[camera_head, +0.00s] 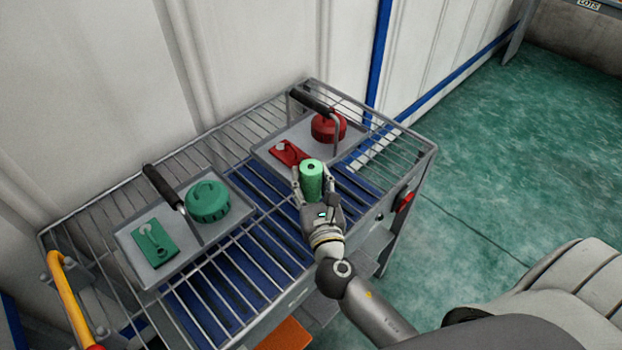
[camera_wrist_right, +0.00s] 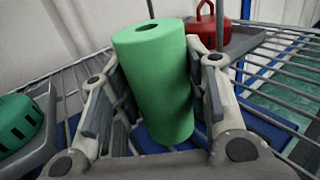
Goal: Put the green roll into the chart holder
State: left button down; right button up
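The green roll (camera_head: 311,183) is a plain upright cylinder with a dark hole in its top. It also fills the middle of the right wrist view (camera_wrist_right: 157,85). My right gripper (camera_head: 313,176) has one finger on each side of the roll and appears shut on it, over the front right part of the wire rack. The roll's lower end shows above a blue surface in the wrist view; whether it touches anything below is unclear. My left gripper is not in view. I cannot make out which thing is the chart holder.
The wire rack cart (camera_head: 262,215) carries a left tray with a green round part (camera_head: 208,201) and green plate (camera_head: 155,242). The right tray holds a red round part (camera_head: 328,126) and red plate (camera_head: 290,153). Black-handled levers stand at both trays. A wall is behind; floor is open right.

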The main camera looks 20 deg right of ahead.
jog(key=o, duration=0.3)
